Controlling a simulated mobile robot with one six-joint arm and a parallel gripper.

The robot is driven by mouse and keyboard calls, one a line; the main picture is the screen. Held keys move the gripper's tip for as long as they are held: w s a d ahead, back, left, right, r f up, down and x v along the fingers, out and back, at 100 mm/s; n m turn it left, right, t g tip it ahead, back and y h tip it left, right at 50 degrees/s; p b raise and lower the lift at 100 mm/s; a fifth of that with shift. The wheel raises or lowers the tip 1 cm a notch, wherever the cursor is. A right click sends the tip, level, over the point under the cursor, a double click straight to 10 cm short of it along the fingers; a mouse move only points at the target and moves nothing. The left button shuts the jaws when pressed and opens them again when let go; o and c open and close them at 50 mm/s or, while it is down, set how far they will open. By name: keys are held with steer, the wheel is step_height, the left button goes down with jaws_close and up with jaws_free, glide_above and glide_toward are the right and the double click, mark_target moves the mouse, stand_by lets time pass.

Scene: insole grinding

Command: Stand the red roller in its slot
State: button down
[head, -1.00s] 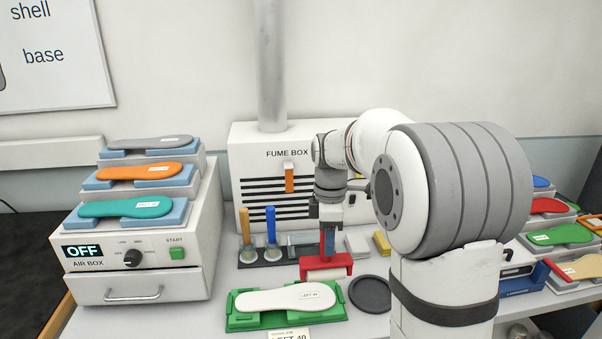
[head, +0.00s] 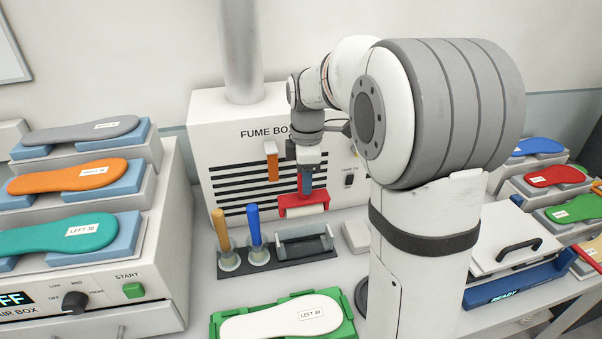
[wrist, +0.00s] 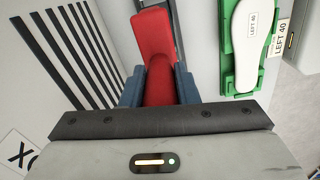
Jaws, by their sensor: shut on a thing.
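The red roller (head: 296,211), a red frame with a pale cylinder, hangs from my gripper (head: 306,182) in front of the fume box. My gripper's blue fingers are shut on its red handle (wrist: 160,85); the red head (wrist: 152,35) points away from the wrist. The dark rack (head: 262,270) stands on the bench below, with a grey open cradle (head: 304,247) at its right, which looks like the roller's slot. The roller is above the cradle and apart from it; its exact offset in depth is hard to tell.
A yellow-handled brush (head: 222,232) and a blue-handled brush (head: 255,228) stand in the rack, left of the cradle. The fume box (head: 230,150) rises close behind. A white insole (head: 280,318) on a green holder lies in front. A pale block (head: 357,236) sits right.

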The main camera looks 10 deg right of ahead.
mark_target(306, 197)
steer(key=shift+f+b, duration=2.25)
steer(key=shift+f, duration=1)
steer(key=shift+s, duration=0.1)
step_height(306, 197, down, 6)
steer(key=b, duration=0.3)
steer(key=shift+f+b, duration=0.2)
steer(key=shift+b, duration=0.1)
stand_by(3.6)
